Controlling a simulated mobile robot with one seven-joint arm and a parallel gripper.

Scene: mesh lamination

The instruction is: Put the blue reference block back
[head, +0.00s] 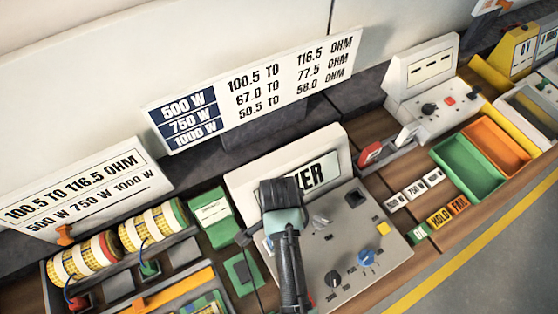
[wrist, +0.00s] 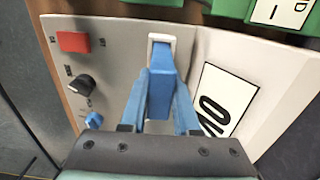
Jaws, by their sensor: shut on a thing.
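In the wrist view, my gripper (wrist: 160,88) is shut on the blue reference block (wrist: 160,60), with one finger on each side of it. The block's far end is at a white-rimmed piece (wrist: 163,38) on the grey console; I cannot tell whether it is inside it or only in front. In the head view, my gripper (head: 284,210) is over the left part of the grey console (head: 395,262), in front of its upright display (head: 322,170). The block is hidden there.
The console carries a black knob (head: 333,278), a blue knob (head: 367,258) and a yellow square (head: 383,228). A red button (wrist: 73,42) shows in the wrist view. A green box (head: 212,217) stands left of the console, green and orange trays (head: 466,170) to the right.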

